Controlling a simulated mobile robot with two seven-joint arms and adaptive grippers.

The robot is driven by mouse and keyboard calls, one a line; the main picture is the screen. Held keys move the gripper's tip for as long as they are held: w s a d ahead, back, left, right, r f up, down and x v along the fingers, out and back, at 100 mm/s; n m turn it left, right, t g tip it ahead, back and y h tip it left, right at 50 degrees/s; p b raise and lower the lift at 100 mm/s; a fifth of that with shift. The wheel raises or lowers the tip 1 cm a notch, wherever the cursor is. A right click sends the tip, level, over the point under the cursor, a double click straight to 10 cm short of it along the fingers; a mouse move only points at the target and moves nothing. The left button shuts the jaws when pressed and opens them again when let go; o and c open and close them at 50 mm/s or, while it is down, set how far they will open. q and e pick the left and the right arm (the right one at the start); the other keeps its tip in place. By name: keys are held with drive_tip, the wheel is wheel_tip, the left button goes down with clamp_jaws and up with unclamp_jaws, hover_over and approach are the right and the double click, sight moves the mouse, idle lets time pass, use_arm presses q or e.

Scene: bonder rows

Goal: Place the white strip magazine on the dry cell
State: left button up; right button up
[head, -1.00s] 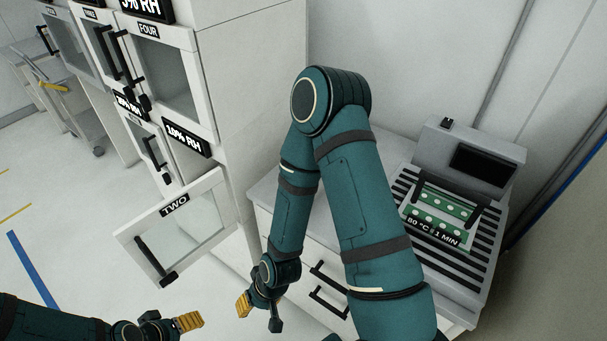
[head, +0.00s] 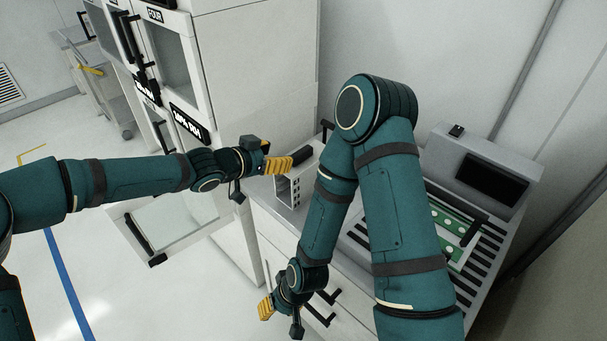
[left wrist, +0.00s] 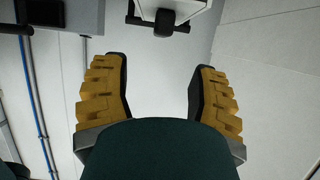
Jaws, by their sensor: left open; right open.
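The white strip magazine (head: 285,190) stands on the grey worktop, partly hidden by my grippers and right arm. It has slots in its side and a dark handle (head: 302,155) on top. A white body with a black handle (left wrist: 165,20) shows at the top of the left wrist view. My left gripper (head: 280,164) is open and empty, just left of the handle. My right gripper (head: 267,308) is open and empty, low in front of the drawers. The dry cabinet (head: 250,70) stands behind, and a glazed lower door (head: 185,225) hangs open.
A heater station (head: 490,180) with green strips (head: 452,225) and dark bars stands on the right of the worktop, partly behind my right arm. Drawers with black handles (head: 320,310) are below. The open door juts over the floor at left.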

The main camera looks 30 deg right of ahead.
sight(299, 153)
use_arm(q)
drive_tip(key=x, duration=0.5)
drive_tip(key=shift+d+f, duration=0.2)
drive_tip(key=shift+d, duration=0.1)
drive_tip(key=shift+f+p+x, duration=0.15)
drive_tip(key=shift+p+x, duration=0.15)
drive_tip(key=shift+x, duration=1.1)
drive_tip(key=shift+f+p+x, duration=0.15)
drive_tip(key=shift+p+x, duration=0.1)
drive_tip(key=shift+x, duration=1.15)
drive_tip(key=shift+w+a, duration=0.1)
drive_tip(key=shift+a, duration=0.05)
clamp_jaws()
drive_tip(key=shift+r, duration=0.1)
